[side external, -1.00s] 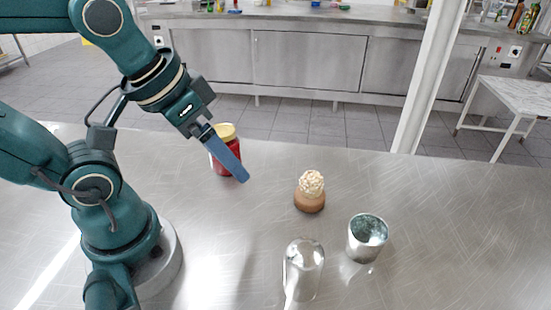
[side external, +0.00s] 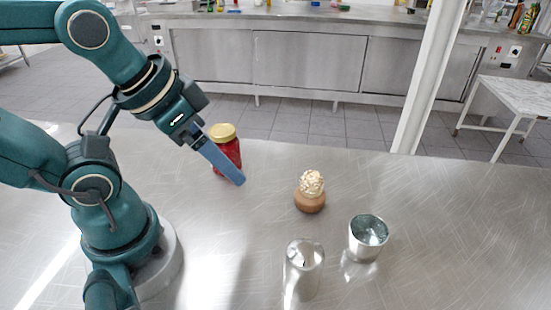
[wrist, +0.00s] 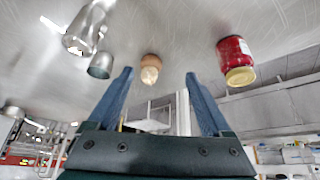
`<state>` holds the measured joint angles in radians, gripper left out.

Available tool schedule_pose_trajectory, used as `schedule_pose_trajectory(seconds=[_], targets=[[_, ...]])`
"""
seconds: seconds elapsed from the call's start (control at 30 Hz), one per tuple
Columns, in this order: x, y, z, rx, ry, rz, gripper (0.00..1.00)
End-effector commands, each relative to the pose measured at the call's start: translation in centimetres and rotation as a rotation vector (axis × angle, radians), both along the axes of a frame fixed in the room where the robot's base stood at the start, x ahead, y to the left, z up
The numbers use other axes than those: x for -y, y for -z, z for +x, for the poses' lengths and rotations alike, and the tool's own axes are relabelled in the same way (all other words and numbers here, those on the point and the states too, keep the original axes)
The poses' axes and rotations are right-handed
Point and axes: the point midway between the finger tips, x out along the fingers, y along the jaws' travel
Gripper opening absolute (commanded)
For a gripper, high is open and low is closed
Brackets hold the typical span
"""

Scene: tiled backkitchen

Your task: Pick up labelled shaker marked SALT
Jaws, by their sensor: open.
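A shiny silver cylinder with a domed top (side external: 303,268) stands upright at the front of the steel table; no SALT lettering can be read on it. It shows at the upper left of the wrist view (wrist: 86,30). A red jar with a gold lid (side external: 229,152) stands behind my gripper in the side view, with its front partly hidden by the blue fingers. It also shows at the right of the wrist view (wrist: 234,58). My gripper (side external: 238,180) is open and empty above the table. In the wrist view its fingertips (wrist: 158,75) are apart with nothing gripped.
A brown pot with a cream knobbly top (side external: 310,200) stands right of my gripper. An open metal cup (side external: 367,238) stands between it and the table's front right. The steel table (side external: 460,230) is clear at right. A white post (side external: 425,90) rises behind the table.

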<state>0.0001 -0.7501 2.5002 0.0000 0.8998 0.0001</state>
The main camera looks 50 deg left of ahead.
Motion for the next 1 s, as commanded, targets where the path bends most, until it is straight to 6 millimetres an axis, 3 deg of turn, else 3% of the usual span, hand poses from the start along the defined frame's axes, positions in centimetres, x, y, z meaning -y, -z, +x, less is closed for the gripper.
schedule_pose_trajectory(seconds=[0.47, 0.5, 0.53, 0.57, 0.83, 1.0], targets=[[0.00, 0.00, 0.00, 0.000, 0.000, 0.000, 0.83], [0.00, 0.00, 0.00, 0.000, 0.000, 0.000, 0.87], [0.00, 0.00, 0.00, 0.000, 0.000, 0.000, 0.99], [0.00, 0.00, 0.00, 0.000, 0.000, 0.000, 1.00], [0.00, 0.00, 0.00, 0.000, -0.017, -0.009, 1.00], [-0.02, -0.86, 0.53, 0.019, -0.145, -0.079, 1.00]])
